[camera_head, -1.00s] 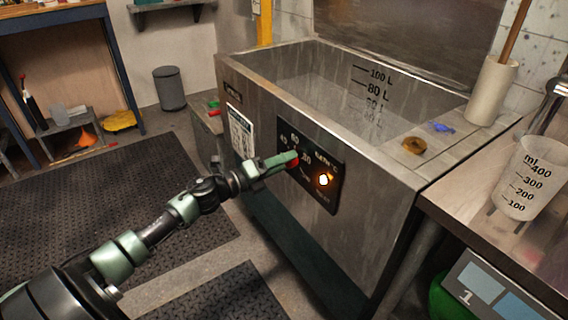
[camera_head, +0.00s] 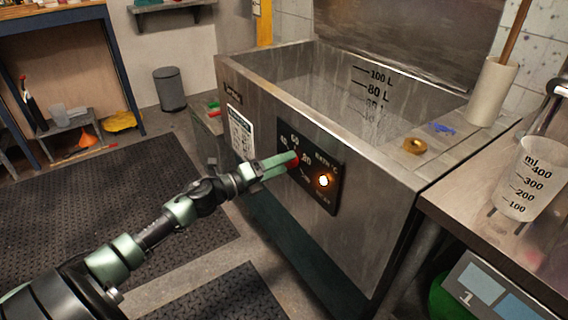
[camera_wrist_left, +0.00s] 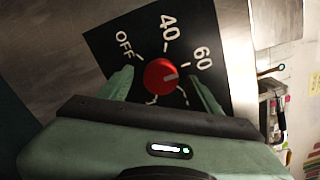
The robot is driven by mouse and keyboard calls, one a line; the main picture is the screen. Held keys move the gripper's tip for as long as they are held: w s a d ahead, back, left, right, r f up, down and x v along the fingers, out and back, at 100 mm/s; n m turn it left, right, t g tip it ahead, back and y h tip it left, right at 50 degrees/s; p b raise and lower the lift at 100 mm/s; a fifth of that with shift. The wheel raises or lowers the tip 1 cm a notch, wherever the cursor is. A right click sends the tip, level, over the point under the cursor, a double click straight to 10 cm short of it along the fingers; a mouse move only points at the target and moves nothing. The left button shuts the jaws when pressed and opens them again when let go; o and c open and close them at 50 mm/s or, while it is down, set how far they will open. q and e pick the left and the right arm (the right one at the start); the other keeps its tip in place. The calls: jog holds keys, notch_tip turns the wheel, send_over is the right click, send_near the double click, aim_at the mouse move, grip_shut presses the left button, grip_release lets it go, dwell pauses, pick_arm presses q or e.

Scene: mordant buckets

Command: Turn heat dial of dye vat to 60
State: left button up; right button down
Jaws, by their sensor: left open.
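The dye vat (camera_head: 380,170) is a large steel tub with a black heat panel (camera_head: 330,197) on its front. The red heat dial (camera_wrist_left: 160,76) sits on that panel, with OFF, 40 and 60 printed around it in the left wrist view. Its pale pointer mark faces right, near the 60 side; the exact reading is hard to tell. My left gripper (camera_head: 291,164) is at the dial, fingers open. In the left wrist view its two green fingers (camera_wrist_left: 162,88) stand either side of the dial with visible gaps. The dial is mostly hidden in the head view.
A brass nut-like piece (camera_head: 414,146) and a blue item (camera_head: 441,128) lie on the vat's ledge. A measuring beaker (camera_head: 524,180) stands on the right counter. Floor left of the vat is mostly clear matting.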

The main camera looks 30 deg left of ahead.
pick_arm(q)
jog(key=v, duration=0.7)
pick_arm(e)
jog(key=shift+s+d+f, duration=0.1)
jog(key=shift+s+f, duration=0.05)
jog(key=shift+f, duration=0.35)
jog(key=shift+w+r, duration=0.1)
jog(key=shift+w, duration=0.1)
jog(key=shift+s, duration=0.1)
